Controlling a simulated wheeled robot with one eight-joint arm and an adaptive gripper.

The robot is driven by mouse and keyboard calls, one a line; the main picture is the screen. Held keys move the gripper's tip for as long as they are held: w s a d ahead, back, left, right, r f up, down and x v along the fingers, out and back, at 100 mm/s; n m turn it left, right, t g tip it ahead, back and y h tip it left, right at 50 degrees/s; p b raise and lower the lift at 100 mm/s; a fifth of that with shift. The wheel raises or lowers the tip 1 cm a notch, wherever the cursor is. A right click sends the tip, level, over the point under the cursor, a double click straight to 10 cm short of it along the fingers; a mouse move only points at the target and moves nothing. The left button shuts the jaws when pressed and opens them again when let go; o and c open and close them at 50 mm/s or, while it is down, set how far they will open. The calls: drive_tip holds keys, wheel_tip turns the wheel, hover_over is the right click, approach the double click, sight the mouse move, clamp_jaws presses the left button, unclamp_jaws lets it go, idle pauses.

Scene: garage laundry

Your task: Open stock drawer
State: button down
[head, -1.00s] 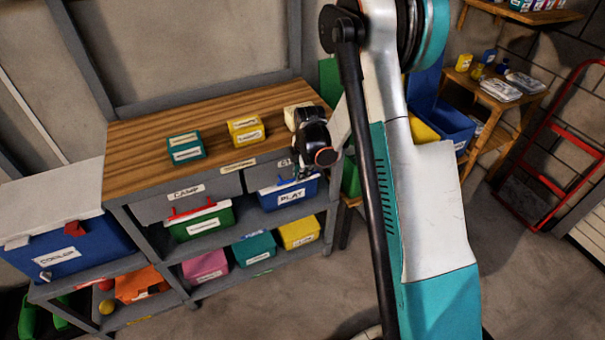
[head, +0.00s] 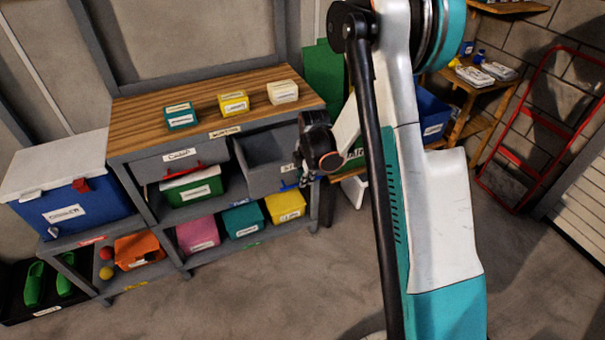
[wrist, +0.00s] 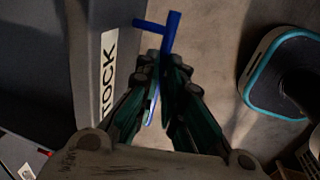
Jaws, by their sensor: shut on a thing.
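The stock drawer (head: 262,178) is the grey right-hand drawer under the wooden workbench top (head: 135,112). It is pulled well out, and I see into its hollow. My gripper (wrist: 163,70) is shut on the handle. In the head view my gripper (head: 304,182) is at the drawer's front, partly hidden by my wrist.
The "CAMP" drawer (head: 167,167) beside it is shut. A green bin (head: 192,190) sits below, with pink, teal and yellow bins on the lower shelf. Three small boxes stand on the bench. A blue cooler (head: 70,207) is at left. The floor (head: 260,290) in front is clear.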

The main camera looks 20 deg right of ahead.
drive_tip(key=shift+s, duration=0.45)
drive_tip(key=c, duration=1.7)
unclamp_jaws()
drive_tip(key=shift+w+f, duration=0.1)
drive_tip(key=r, duration=0.4)
drive_tip(key=s+r, duration=0.1)
drive_tip(key=r, duration=0.3)
drive_tip(key=s+r, duration=0.1)
drive_tip(key=r, duration=0.3)
drive_tip(key=shift+s, duration=0.2)
